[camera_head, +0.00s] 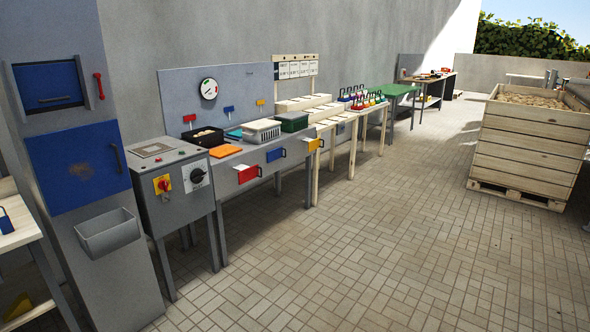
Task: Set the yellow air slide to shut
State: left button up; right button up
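A yellow plate with a dark handle (314,145) sits at the right end of the grey bench's front edge. It looks like the yellow air slide, but it is too small to tell whether it stands open or shut. A small yellow tag (261,102) is on the grey back panel above the bench. Similar handled plates, a blue one (275,155) and a red one with a white part (246,174), are further left along the same front. Neither of my grippers is in view.
A grey control box on legs (173,190) stands left of the bench, beside a tall grey cabinet with blue doors (78,165). A large wooden crate of potatoes (528,145) stands at the right. The tiled floor (380,235) before the bench is clear.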

aim_at(312, 144)
jog(key=i+l+z, duration=0.2)
jog(key=i+z, duration=0.3)
jog(key=i, duration=0.55)
jog(key=i+j+z, duration=0.15)
jog(key=i+z, duration=0.3)
jog(key=i, duration=0.6)
jog(key=i+u, duration=0.2)
jog(key=i, duration=0.3)
jog(key=i+u, duration=0.2)
jog(key=i, duration=0.35)
jog(key=i+l+u, duration=0.2)
jog(key=i, duration=0.3)
jog(key=i+l+u, duration=0.25)
jog(key=i, duration=0.25)
